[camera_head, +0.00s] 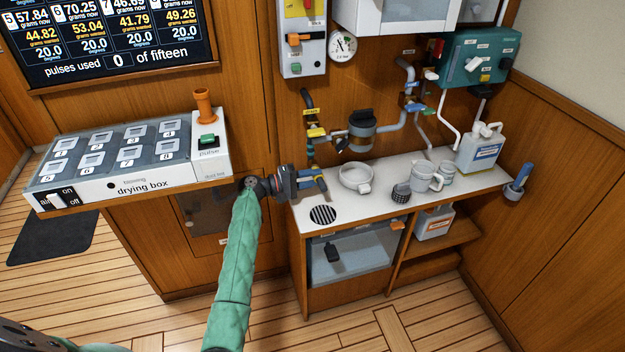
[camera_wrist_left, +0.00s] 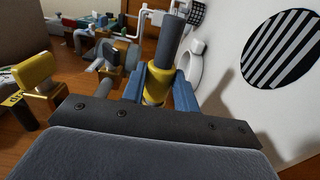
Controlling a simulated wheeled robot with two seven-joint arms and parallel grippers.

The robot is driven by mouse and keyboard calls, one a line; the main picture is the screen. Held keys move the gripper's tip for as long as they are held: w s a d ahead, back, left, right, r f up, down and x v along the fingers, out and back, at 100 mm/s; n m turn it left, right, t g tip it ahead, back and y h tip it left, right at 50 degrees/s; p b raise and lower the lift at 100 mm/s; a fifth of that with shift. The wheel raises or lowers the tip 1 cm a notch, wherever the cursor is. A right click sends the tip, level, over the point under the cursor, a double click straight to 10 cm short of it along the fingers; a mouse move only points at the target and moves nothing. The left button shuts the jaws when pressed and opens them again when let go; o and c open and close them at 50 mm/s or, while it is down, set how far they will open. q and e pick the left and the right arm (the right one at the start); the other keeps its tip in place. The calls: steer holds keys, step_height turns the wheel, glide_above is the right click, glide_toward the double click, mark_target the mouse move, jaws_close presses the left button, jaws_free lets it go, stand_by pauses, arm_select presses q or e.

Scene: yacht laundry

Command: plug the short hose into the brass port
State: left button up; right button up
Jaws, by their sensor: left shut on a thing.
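My left gripper (camera_head: 322,182) is over the left end of the white counter, in front of the wall pipes. Its blue fingers (camera_wrist_left: 160,88) are shut on the short hose (camera_wrist_left: 170,40), a dark grey tube with a yellow collar between the fingers. In the head view the hose is too small to make out clearly. In the wrist view a brass fitting (camera_wrist_left: 46,101) with a yellow lever stands to the left, apart from the held hose. The yellow lever (camera_head: 316,132) also shows on the left wall pipe in the head view. The port's opening cannot be made out. My right gripper is not in view.
A grey filter (camera_head: 361,131) hangs above. The drying box (camera_head: 125,160) stands left.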

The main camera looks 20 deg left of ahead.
arm_select(q)
steer(key=shift+w+a, duration=0.1)
steer(key=shift+w, duration=0.1)
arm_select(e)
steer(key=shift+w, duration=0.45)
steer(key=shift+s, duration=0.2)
arm_select(q)
steer(key=shift+w+a, duration=0.15)
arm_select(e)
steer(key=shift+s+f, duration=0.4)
arm_select(q)
steer(key=shift+w+b, duration=0.1)
steer(key=shift+b, duration=0.25)
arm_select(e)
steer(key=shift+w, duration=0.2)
arm_select(q)
steer(key=o, duration=0.8)
steer(key=shift+o, duration=0.4)
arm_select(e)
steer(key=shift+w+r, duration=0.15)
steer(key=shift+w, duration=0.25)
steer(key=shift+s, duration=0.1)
